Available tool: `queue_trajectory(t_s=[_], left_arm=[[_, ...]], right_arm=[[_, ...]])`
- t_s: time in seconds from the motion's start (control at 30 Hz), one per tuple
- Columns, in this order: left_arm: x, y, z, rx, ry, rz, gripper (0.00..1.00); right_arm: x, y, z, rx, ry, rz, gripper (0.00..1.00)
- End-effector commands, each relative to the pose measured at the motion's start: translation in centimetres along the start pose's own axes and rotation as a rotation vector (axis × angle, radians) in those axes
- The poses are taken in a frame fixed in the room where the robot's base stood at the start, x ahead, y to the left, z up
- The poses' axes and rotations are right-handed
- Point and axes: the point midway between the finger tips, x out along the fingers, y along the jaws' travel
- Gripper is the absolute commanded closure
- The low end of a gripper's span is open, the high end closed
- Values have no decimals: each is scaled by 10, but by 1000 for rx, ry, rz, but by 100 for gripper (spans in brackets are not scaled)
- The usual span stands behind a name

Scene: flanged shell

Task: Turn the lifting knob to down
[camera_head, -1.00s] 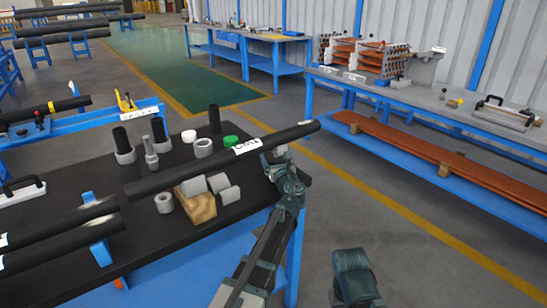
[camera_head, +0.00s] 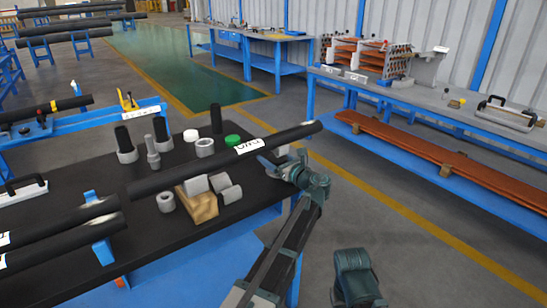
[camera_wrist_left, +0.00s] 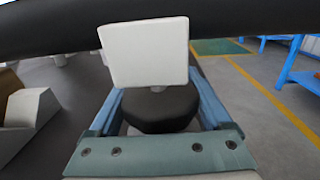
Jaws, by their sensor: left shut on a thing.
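My left gripper (camera_head: 272,166) is at the table's right edge, just below and beside the right part of a long black pipe (camera_head: 215,165). In the left wrist view its two blue-grey fingers (camera_wrist_left: 158,108) lie on either side of a dark rounded knob (camera_wrist_left: 160,118) and are shut on it. In the head view the gripper and wrist largely hide the knob. I cannot read its up or down setting.
A blue-framed workbench (camera_head: 430,98) is to the right, with open floor between.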

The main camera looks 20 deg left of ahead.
Motion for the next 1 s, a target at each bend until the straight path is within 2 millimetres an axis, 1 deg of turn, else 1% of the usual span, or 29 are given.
queue_trajectory(t_s=[0.03,0.33,0.53,0.9,0.93,1.0], left_arm=[[1,-3,0,0,0,28,73],[0,3,0,0,0,156,73],[0,5,0,0,0,187,73],[0,6,0,0,0,191,73],[0,6,0,0,0,191,15],[0,6,0,0,0,191,3]], right_arm=[[0,0,0,0,0,0,50],[0,0,0,0,0,0,50],[0,0,0,0,0,0,50],[0,0,0,0,0,0,50],[0,0,0,0,0,0,50],[0,0,0,0,0,0,50]])
